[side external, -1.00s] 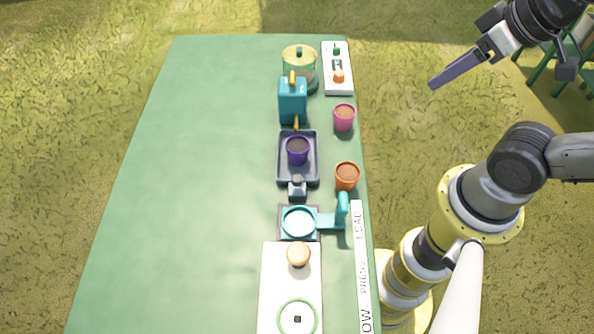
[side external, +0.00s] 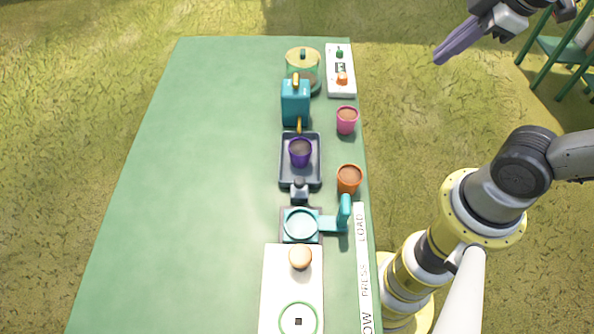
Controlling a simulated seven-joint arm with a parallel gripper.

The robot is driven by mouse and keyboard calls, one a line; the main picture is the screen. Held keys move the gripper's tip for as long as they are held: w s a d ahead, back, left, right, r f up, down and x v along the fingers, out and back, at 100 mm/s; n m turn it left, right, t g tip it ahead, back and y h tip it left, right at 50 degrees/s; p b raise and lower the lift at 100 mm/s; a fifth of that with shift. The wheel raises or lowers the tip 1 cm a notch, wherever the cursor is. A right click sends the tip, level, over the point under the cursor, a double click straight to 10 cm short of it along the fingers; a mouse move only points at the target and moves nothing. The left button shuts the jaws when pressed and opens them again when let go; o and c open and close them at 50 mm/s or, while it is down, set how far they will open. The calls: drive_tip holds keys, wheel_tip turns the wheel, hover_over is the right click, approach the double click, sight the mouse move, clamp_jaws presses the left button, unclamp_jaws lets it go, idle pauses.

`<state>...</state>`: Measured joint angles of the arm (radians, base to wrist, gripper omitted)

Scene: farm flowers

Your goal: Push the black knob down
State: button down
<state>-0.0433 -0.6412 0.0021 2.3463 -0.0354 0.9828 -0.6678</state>
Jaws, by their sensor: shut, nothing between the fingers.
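A dark grey to black knob (side external: 299,187) stands at the near edge of a dark tray (side external: 284,170) on the green table. A purple cup (side external: 300,152) with dark contents sits in that tray. A teal dispenser (side external: 295,102) with a yellow spout stands just behind the tray. My gripper (side external: 441,56) is shut and empty, high at the upper right, off the table's right side and well apart from the knob.
A pink cup (side external: 346,121) and an orange cup (side external: 348,179) stand along the right edge of the table (side external: 190,180). A teal press with a handle (side external: 343,212) is nearer. A white panel (side external: 340,60) stands at the back. The table's left half is clear.

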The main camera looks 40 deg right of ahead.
drive_tip(key=w+a+n+g, duration=0.2)
drive_tip(key=w+a+n, duration=0.2)
drive_tip(key=w+n, duration=0.25)
drive_tip(key=n+g+h, duration=0.2)
drive_tip(key=n+g, duration=0.1)
drive_tip(key=n, duration=0.9)
hover_over(299, 181)
drive_tip(key=a, duration=0.3)
wheel_tip(299, 181, down, 10)
drive_tip(key=f, duration=0.1)
drive_tip(key=shift+d+r, duration=0.15)
drive_tip(key=shift+r, duration=0.1)
drive_tip(key=f, duration=0.4)
drive_tip(key=d+f, duration=0.1)
drive_tip(key=f, duration=0.4)
drive_tip(key=d+f, duration=0.1)
drive_tip(key=f, duration=0.3)
drive_tip(key=shift+d+f, duration=0.1)
drive_tip(key=shift+f, duration=0.35)
